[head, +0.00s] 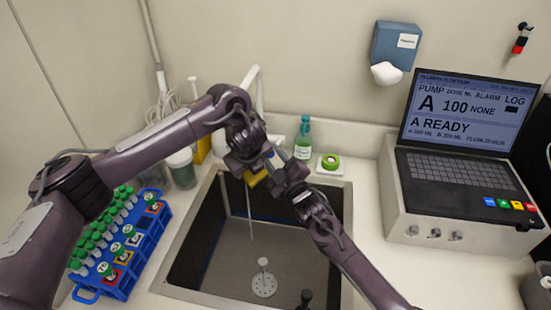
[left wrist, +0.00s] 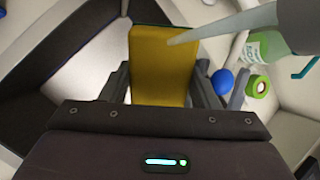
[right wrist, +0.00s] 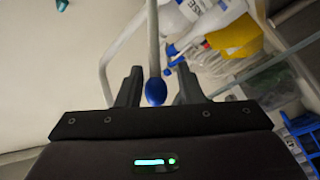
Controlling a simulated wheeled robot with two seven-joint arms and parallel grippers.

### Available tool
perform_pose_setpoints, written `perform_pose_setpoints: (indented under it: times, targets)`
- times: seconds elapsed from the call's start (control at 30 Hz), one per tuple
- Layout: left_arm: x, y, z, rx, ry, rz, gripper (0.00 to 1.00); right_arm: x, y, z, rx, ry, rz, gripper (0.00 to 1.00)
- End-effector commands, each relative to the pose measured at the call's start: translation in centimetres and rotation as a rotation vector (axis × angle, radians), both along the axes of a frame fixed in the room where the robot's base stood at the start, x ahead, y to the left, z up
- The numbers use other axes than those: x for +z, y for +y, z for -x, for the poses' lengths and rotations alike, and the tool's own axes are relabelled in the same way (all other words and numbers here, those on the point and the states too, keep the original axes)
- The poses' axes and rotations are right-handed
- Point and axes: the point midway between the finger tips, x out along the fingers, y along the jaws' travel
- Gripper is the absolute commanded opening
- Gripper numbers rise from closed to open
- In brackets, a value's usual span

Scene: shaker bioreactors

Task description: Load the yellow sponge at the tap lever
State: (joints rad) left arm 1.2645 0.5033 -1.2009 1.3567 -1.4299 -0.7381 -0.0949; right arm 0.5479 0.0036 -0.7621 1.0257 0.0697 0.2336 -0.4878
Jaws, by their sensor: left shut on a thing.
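The yellow sponge (head: 256,178) is between the fingers of my left gripper (head: 252,168), which is shut on it above the back of the sink. It fills the jaws in the left wrist view (left wrist: 162,65). The tap lever's blue knob (head: 269,153) is just right of the sponge and also shows in the left wrist view (left wrist: 222,82). My right gripper (right wrist: 158,88) is open, its fingers on either side of the blue knob (right wrist: 155,93) in the right wrist view; I cannot tell whether they touch it. The white tap pipe (head: 260,92) rises behind the left gripper.
The sink (head: 185,250) lies below both grippers, with a drain piece (head: 264,282) inside. A blue tube rack (head: 128,262) stands left. A laptop-like pump unit (head: 452,190) stands right.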

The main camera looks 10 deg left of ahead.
Motion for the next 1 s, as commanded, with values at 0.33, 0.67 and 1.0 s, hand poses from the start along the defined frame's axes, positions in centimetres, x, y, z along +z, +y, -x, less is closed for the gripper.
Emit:
perform_pose_setpoints:
  times: [0.33,0.67,1.0]
  targets:
    - [0.0,0.0,0.0,0.000,0.000,0.000,0.37,-0.5,-1.0,0.8,-0.005,0.005,0.003,0.33]
    - [0.0,0.0,0.0,0.000,0.000,0.000,0.37,-1.2,-4.6,5.8,-0.003,0.004,0.003,0.33]
    - [0.0,0.0,0.0,0.000,0.000,0.000,0.37,-1.5,-7.0,9.3,0.000,0.001,0.002,0.33]
